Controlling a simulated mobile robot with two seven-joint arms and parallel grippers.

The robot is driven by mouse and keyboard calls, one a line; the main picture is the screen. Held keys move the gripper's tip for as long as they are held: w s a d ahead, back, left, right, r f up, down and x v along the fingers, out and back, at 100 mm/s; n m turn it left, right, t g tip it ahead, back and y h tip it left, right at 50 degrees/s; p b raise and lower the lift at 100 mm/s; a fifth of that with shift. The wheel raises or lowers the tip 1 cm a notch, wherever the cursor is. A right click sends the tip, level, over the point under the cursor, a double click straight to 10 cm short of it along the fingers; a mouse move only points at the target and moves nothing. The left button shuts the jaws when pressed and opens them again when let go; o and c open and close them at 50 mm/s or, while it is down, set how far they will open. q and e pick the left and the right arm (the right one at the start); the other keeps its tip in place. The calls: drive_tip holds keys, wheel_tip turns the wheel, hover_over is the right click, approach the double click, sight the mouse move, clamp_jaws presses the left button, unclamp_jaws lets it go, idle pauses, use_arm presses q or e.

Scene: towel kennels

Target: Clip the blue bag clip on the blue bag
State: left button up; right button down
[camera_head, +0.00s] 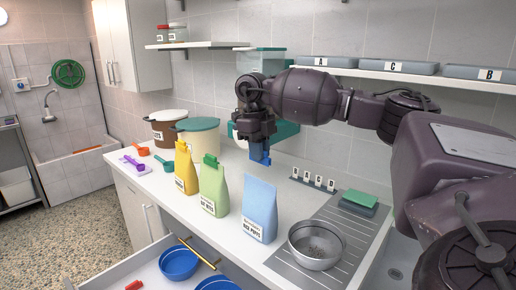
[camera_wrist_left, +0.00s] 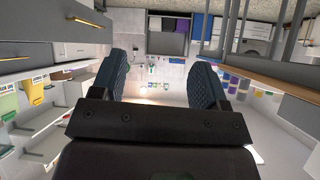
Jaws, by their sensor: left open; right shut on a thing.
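The blue bag (camera_head: 260,212) stands upright on the counter, with a white label low on its front. The blue bag clip (camera_head: 261,153) is in my right gripper (camera_head: 259,143), which is shut on it and points down. The clip appears above the bag's top edge, with a small gap between them in the head view. How far behind the bag it is, I cannot tell. My left gripper (camera_wrist_left: 160,88) shows only in the left wrist view, its two fingers apart with nothing between them.
A green bag (camera_head: 213,190) and a yellow bag (camera_head: 185,170), both with clips on top, stand left of the blue bag. A metal bowl (camera_head: 316,245) is close on its right. A drawer (camera_head: 140,262) with blue bowls is open in front.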

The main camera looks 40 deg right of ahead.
wheel_tip(320, 180, down, 2)
drive_tip(key=shift+f+b, duration=0.25)
drive_tip(key=shift+b, duration=0.25)
drive_tip(key=shift+f, duration=1.15)
use_arm(q)
drive_tip(key=shift+w+d+f, duration=0.1)
drive_tip(key=shift+w+f, duration=0.15)
drive_tip(key=shift+w, duration=0.3)
drive_tip(key=shift+r, duration=0.2)
drive_tip(key=shift+r, duration=0.1)
use_arm(e)
drive_tip(key=shift+f, duration=0.2)
use_arm(q)
drive_tip(key=shift+w+r, duration=0.15)
drive_tip(key=shift+r, duration=0.1)
use_arm(e)
drive_tip(key=shift+f, duration=0.85)
idle(2.0)
drive_tip(key=c, duration=0.6)
unclamp_jaws()
